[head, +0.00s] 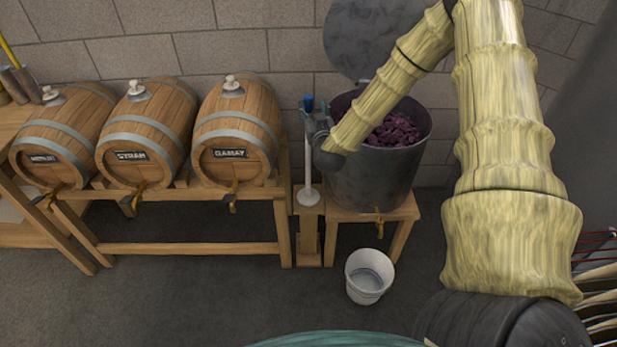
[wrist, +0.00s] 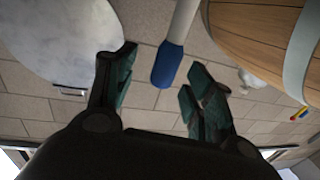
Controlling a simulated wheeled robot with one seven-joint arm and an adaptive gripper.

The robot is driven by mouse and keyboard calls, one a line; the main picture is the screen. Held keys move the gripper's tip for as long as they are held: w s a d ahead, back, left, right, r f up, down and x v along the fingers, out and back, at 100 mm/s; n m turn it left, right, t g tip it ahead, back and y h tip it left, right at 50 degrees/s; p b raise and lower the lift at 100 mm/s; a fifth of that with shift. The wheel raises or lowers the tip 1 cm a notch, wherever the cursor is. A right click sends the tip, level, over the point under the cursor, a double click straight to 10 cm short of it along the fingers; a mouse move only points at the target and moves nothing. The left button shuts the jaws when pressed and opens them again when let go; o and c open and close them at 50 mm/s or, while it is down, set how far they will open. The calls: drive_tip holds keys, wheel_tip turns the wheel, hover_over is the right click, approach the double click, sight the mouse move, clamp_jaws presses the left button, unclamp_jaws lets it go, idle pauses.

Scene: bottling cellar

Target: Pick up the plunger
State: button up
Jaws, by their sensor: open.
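The plunger (head: 308,165) stands upright in the head view, with a white shaft, a blue handle at the top and a pale disc at the bottom. It is between the barrel rack and the metal vat. My gripper (head: 313,113) is at the top of the plunger, partly hidden by my arm. In the wrist view my gripper (wrist: 160,62) is open, with one teal finger on each side of the plunger's blue handle (wrist: 168,66). A gap shows on both sides of the handle, and the fingers do not appear to touch it.
Wooden barrels (head: 236,130) lie on a rack (head: 190,248) to the left. The metal vat (head: 370,182), holding dark purple grape matter (head: 393,130), stands close on the right. A white bucket (head: 368,288) is on the floor. A round lid (head: 365,35) is behind the vat.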

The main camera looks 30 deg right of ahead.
sight(309, 106)
drive_tip(key=shift+a+p+x, duration=0.15)
drive_tip(key=shift+p+x, duration=0.2)
drive_tip(key=shift+x, duration=0.85)
drive_tip(key=shift+a+p+x, duration=0.15)
drive_tip(key=shift+p+x, duration=0.2)
drive_tip(key=shift+x, duration=0.85)
drive_tip(key=shift+w+f, duration=0.1)
drive_tip(key=shift+w, duration=0.05)
clamp_jaws()
